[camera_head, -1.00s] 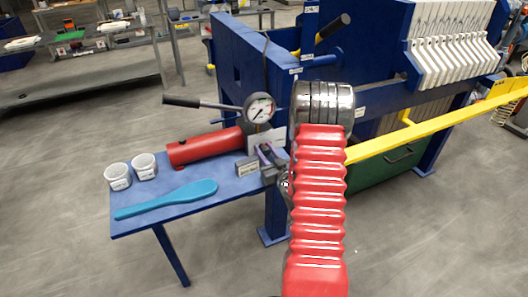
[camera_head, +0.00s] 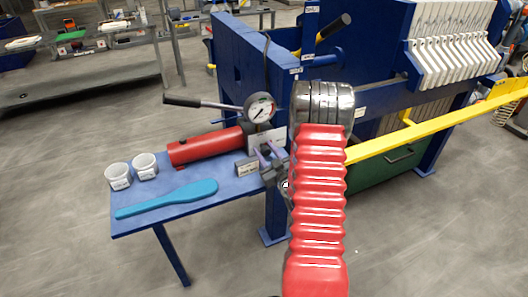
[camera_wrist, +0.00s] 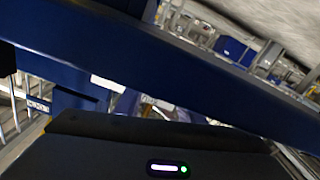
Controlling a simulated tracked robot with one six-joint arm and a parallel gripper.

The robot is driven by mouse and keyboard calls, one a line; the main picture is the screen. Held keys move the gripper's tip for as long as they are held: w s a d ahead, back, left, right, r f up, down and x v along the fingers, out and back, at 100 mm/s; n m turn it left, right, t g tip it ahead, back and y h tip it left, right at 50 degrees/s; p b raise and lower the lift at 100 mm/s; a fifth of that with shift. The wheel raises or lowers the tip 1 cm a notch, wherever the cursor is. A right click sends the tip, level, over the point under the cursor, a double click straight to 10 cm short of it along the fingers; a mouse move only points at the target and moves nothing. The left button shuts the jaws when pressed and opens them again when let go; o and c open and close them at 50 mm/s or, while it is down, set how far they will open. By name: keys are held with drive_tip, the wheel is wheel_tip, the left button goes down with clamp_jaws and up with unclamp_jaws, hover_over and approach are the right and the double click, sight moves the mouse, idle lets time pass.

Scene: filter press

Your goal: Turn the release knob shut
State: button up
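The red hydraulic pump cylinder (camera_head: 205,148) lies on the small blue side table, with a round pressure gauge (camera_head: 260,108) and a dark lever handle (camera_head: 182,101) above it. I cannot make out the release knob; that end of the pump is covered by my gripper. The wrist view shows mostly my dark gripper housing and a blue beam.
Two white cups (camera_head: 118,176) and a blue spatula (camera_head: 168,198) lie on the blue side table (camera_head: 142,219). The blue press frame (camera_head: 240,62) stands close behind my gripper. A yellow bar (camera_head: 430,128) crosses on the right. The floor at front left is clear.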

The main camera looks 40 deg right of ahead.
drive_tip(key=shift+s, duration=0.45)
drive_tip(key=v, duration=1.3)
drive_tip(key=shift+w+a, duration=0.1)
drive_tip(key=m, duration=0.1)
drive_tip(key=d+m+y, duration=0.1)
drive_tip(key=s+m+y, duration=0.1)
drive_tip(key=m, duration=0.1)
drive_tip(key=shift+s+d+f, duration=0.1)
drive_tip(key=shift+d+f, duration=0.05)
drive_tip(key=shift+d, duration=0.15)
